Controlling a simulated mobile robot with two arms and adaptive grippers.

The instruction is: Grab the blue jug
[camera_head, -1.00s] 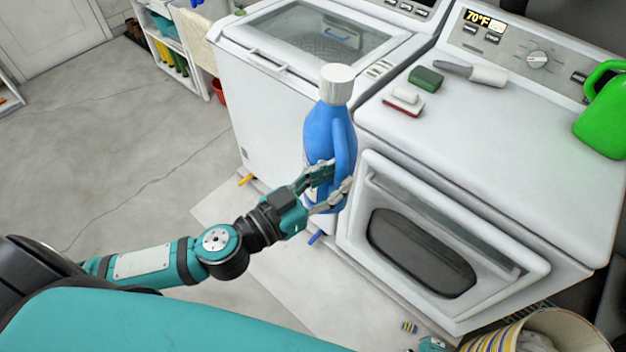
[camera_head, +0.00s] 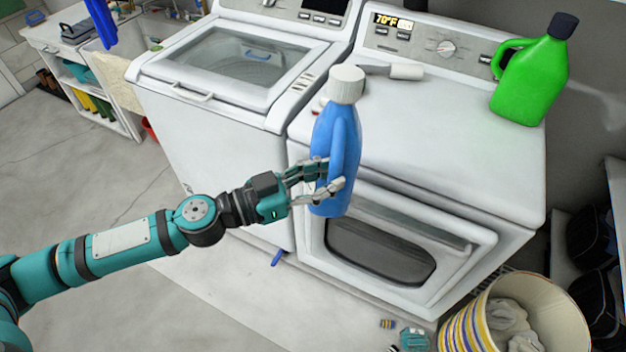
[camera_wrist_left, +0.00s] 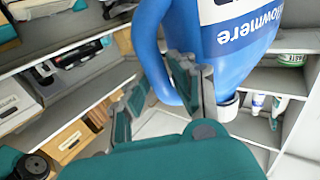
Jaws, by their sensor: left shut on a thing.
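The blue jug (camera_head: 333,138) with a white cap is upright in the head view, in front of the dryer.
A white dryer (camera_head: 450,150) stands behind the jug, with a green jug (camera_head: 532,85) on top. A white washer (camera_head: 215,110) stands to its left. A striped basket (camera_head: 545,310) with cloth is at the lower right.

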